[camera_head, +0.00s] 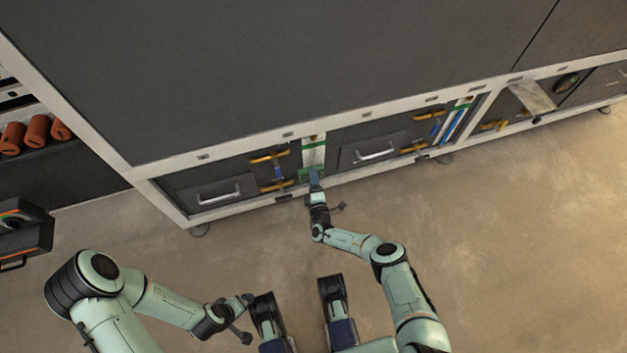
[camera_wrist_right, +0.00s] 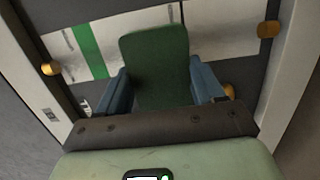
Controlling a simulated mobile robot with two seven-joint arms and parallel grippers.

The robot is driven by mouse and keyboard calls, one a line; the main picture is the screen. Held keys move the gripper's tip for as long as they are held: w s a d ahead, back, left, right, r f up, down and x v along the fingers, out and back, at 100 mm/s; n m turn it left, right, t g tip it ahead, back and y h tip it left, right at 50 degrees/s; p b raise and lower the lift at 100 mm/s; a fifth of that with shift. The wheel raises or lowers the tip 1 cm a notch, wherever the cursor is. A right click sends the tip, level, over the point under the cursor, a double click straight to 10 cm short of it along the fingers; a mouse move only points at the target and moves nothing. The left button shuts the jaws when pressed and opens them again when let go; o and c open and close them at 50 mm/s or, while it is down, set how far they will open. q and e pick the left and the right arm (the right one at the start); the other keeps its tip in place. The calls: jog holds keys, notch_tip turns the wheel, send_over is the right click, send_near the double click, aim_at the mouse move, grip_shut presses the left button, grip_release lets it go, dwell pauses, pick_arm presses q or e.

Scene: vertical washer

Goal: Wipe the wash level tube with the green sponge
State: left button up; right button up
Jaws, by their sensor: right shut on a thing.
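The green sponge (camera_wrist_right: 155,65) is held between the two blue fingers of my right gripper (camera_wrist_right: 163,90) in the right wrist view. In the head view, my right gripper (camera_head: 314,178) is at the low front of the large machine, with the sponge (camera_head: 304,174) at its tip. A white panel with a green band (camera_head: 314,153) is just beyond; the panel also shows behind the sponge in the wrist view (camera_wrist_right: 120,32). The tube itself is not clearly made out, and whether the sponge touches the panel cannot be told. My left gripper (camera_head: 246,302) is low in the head view, away from the machine.
Orange-yellow valve handles (camera_head: 268,157) and drawers with silver handles (camera_head: 218,197) flank the panel. A second panel with blue and white strips (camera_head: 450,122) is to the right. Orange cylinders (camera_head: 37,131) sit on a shelf at left. The floor (camera_head: 520,220) is clear at right.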

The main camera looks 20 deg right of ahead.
jog(key=shift+w+b, duration=0.55)
jog(key=shift+w, duration=0.15)
jog(key=shift+d, duration=0.1)
